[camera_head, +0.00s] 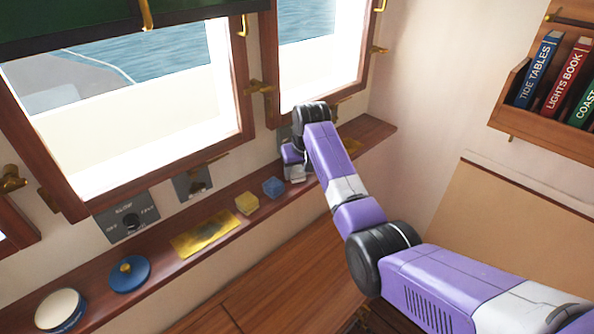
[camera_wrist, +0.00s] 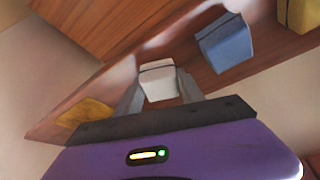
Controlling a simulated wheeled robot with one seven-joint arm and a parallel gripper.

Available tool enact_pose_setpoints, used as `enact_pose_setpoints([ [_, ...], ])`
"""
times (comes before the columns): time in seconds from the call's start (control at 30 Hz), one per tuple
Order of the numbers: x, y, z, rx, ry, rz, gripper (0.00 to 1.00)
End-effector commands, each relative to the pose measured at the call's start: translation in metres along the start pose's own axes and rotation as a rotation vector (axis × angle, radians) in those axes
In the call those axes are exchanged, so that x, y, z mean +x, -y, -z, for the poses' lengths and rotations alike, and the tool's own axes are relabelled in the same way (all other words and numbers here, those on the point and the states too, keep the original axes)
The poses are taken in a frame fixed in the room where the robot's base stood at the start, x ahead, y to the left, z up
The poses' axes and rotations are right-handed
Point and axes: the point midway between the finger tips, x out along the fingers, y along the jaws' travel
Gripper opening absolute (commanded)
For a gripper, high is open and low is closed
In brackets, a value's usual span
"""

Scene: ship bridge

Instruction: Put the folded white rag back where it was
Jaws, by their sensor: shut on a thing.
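The folded white rag (camera_wrist: 158,82) is a small pale block with a dark band in the wrist view. My gripper (camera_wrist: 158,92) is shut on it, with a grey finger on each side. In the head view my gripper (camera_head: 295,172) points down at the window ledge (camera_head: 150,262), just right of the folded blue rag (camera_head: 273,187). The white rag is mostly hidden there by my gripper. I cannot tell whether it touches the ledge. The blue rag also shows in the wrist view (camera_wrist: 225,44), beside the white one and apart from it.
A folded yellow rag (camera_head: 246,204) lies left of the blue one. A brass plate (camera_head: 205,235), a blue lidded pot (camera_head: 129,273) and a white-topped round tin (camera_head: 59,310) stand farther left. Another brass piece (camera_head: 351,146) lies right of my gripper. Windows and wall rise behind.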

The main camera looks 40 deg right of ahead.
Motion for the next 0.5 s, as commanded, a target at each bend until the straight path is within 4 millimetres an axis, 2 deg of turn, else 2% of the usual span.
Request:
enact_pose_setpoints([
  [0.03, 0.0017, 0.0, -0.0008, 0.0, 0.0, 0.0, 0.07],
  [0.07, 0.002, 0.0001, -0.0009, 0.0, 0.0, 0.0, 0.47],
  [0.17, 0.0015, 0.0001, -0.0007, 0.0, 0.0, 0.0, 0.66],
  [0.5, -0.0001, 0.0, 0.0001, 0.0, 0.0, 0.0, 0.67],
])
